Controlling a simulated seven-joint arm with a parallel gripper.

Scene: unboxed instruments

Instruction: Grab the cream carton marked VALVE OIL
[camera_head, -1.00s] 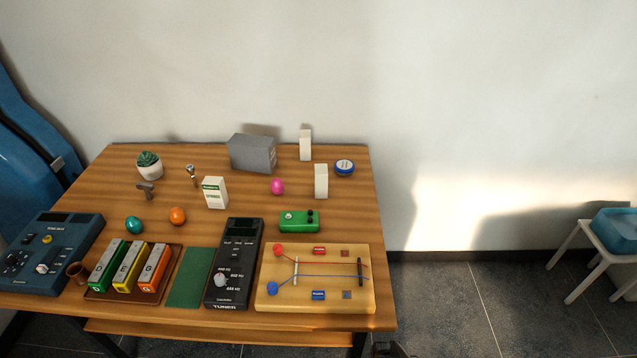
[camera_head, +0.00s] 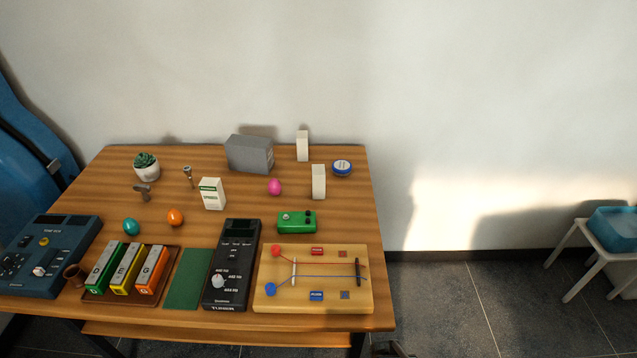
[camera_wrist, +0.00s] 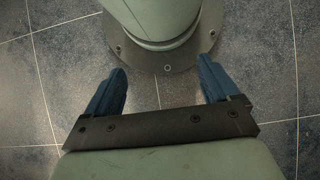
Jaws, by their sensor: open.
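Three pale cartons stand upright on the wooden table in the head view. One white-cream carton (camera_head: 212,193) left of centre has a green band and small print I cannot read surely. A narrow cream carton (camera_head: 319,182) stands right of centre, and another narrow cream carton (camera_head: 302,146) stands behind it near the back edge. No lettering shows on these two, so I cannot tell which is marked VALVE OIL. My gripper (camera_wrist: 161,77) is open and empty in the wrist view, over the tiled floor and away from the table.
The table (camera_head: 350,222) also holds a grey box (camera_head: 249,154), a blue-white tin (camera_head: 342,168), a pink egg (camera_head: 274,187) and a green pedal (camera_head: 296,222). A black tuner (camera_head: 232,265) and a stringed wooden board (camera_head: 313,280) lie in front. A white stool (camera_head: 583,256) stands right.

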